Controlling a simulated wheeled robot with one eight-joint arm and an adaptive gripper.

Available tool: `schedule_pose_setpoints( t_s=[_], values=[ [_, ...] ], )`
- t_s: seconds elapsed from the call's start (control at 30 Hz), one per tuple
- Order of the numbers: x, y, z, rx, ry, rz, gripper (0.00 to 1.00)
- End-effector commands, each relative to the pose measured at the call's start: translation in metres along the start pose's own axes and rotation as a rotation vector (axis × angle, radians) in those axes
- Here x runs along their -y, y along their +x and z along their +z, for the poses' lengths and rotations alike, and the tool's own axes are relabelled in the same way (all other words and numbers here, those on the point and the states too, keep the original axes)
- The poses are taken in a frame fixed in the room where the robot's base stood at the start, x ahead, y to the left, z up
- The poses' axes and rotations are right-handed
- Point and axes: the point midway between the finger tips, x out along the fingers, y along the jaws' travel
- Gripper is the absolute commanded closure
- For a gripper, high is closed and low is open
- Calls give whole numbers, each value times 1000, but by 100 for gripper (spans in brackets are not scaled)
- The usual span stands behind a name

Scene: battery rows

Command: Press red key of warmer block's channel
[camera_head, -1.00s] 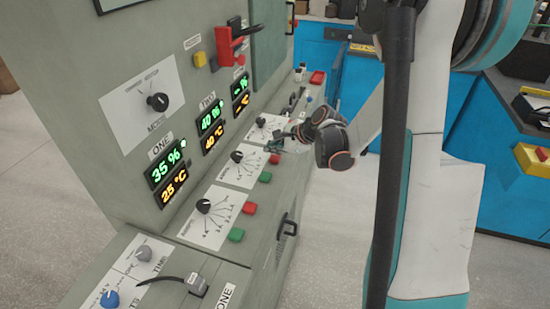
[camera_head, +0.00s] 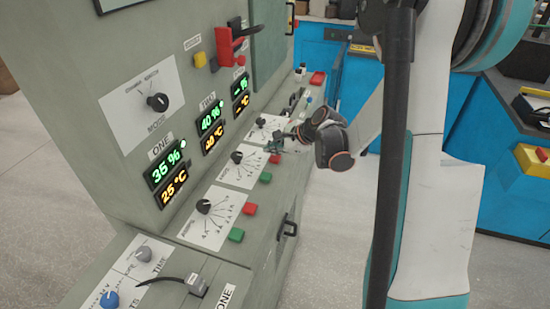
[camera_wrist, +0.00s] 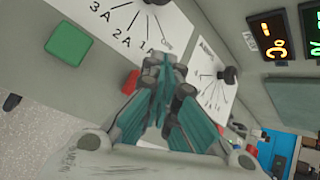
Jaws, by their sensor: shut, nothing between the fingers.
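The panel's displays show channel ONE (camera_head: 168,176) at 35 % and 25 °C. Channel TWO (camera_head: 211,129) shows 40 % and a blurred temperature that looks like 40 °C. A third channel's display (camera_head: 240,91) is hard to read. Channel TWO's red key (camera_head: 274,158) sits on the sloping ledge beyond its green key (camera_head: 265,177). My gripper (camera_head: 274,143) is shut and empty, just above and beyond that red key. In the wrist view, a red key (camera_wrist: 131,81) shows beside the closed fingers, partly hidden by them. I cannot tell whether they touch it.
Channel ONE's red key (camera_head: 249,208) and green key (camera_head: 236,235) lie nearer, beside a black dial (camera_head: 203,206). Another dial (camera_head: 237,157) sits left of channel TWO's keys. A red lever (camera_head: 226,48) sticks out above the displays. A handle (camera_head: 288,227) projects from the cabinet front.

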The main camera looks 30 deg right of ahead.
Motion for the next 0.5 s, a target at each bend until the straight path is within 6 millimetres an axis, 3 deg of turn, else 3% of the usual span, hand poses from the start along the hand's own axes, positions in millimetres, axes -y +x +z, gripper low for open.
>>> schedule_pose_setpoints(
  t_s=[0.5],
  values=[
    [-4,5,-4,0,0,0,100]
  ],
)
